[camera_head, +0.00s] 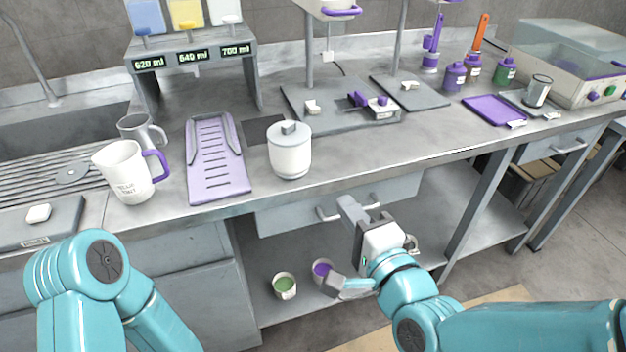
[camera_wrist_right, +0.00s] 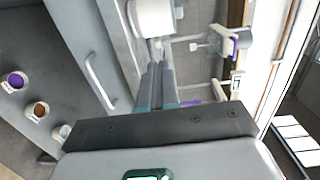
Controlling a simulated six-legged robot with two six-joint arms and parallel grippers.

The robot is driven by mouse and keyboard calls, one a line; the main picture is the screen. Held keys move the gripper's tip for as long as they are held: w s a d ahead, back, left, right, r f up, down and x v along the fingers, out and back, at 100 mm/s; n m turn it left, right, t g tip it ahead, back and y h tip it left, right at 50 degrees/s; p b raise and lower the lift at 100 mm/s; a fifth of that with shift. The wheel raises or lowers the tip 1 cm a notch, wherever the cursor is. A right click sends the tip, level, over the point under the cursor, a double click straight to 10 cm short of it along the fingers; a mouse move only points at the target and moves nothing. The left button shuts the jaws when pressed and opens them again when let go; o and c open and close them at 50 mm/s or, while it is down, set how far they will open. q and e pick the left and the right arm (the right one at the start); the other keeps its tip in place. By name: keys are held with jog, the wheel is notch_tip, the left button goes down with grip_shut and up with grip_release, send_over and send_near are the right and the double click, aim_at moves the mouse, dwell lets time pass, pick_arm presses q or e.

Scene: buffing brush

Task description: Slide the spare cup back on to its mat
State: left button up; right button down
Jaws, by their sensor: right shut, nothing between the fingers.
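A white lidded cup (camera_head: 290,152) stands upright near the counter's front edge, to the right of the lilac slotted tray. A dark square mat (camera_head: 258,131) lies behind and left of it; the cup appears to stand mostly off it. I take these for the spare cup and its mat, but no label shows. My right gripper (camera_head: 347,207) is shut and empty, right of the cup and lower in the picture, in front of the drawer. In the right wrist view, its fingers (camera_wrist_right: 156,62) point towards the white cup (camera_wrist_right: 155,17). My left gripper is out of frame.
A lilac slotted tray (camera_head: 215,165) and a white jug (camera_head: 124,172) stand left of the cup. A grey base plate (camera_head: 325,112) lies behind right. A drawer handle (camera_head: 335,213) projects below the counter edge. The counter front right of the cup is clear.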

pick_arm(q)
jog(key=shift+p, duration=0.5)
pick_arm(e)
jog(key=y, duration=0.1)
send_near(298, 156)
jog(key=shift+n, duration=0.3)
jog(key=x, duration=0.6)
jog(key=shift+w+a, duration=0.15)
jog(key=shift+w, duration=0.2)
